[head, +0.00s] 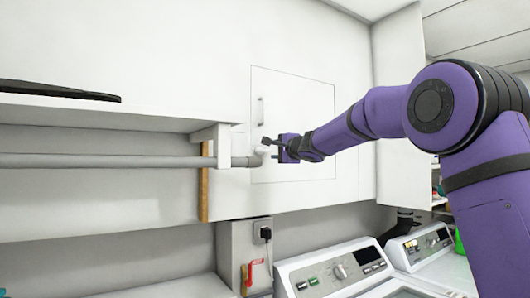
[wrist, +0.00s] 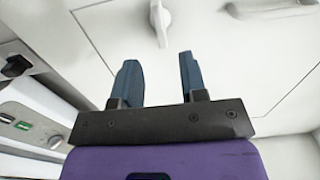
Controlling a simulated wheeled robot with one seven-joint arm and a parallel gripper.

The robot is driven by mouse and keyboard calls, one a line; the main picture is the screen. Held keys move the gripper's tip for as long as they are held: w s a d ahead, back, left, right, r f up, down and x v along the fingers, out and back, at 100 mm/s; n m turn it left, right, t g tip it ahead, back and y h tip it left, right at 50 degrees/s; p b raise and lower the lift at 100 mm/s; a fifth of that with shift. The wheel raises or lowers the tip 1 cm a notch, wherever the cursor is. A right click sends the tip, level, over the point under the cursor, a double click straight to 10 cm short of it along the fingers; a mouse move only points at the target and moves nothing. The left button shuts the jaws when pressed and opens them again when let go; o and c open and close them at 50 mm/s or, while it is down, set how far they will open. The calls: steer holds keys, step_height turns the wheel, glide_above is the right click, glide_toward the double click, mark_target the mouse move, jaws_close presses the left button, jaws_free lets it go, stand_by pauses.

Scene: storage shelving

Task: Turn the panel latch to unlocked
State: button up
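The panel (head: 305,110) is a flat white square door outlined in the white wall, with a slim upright handle (head: 260,110) at its left edge. In the wrist view the white panel latch (wrist: 160,24) is a small knob with a short lever pointing roughly down the picture. It lies just beyond the gap between my fingertips, apart from them. My gripper (head: 271,149) is at the panel's lower left; its two dark blue fingers are spread with nothing between them, as the wrist view (wrist: 157,60) shows. In the head view I cannot clearly make out the latch behind the fingers.
A grey pipe (head: 100,160) runs under a white shelf (head: 110,113) on the left and ends close to my gripper. Below are a washing machine (head: 325,270), a power outlet (head: 262,232) and a red-handled item (head: 256,264).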

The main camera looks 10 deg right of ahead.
mark_target(264, 150)
steer(key=x, duration=0.8)
jaws_close()
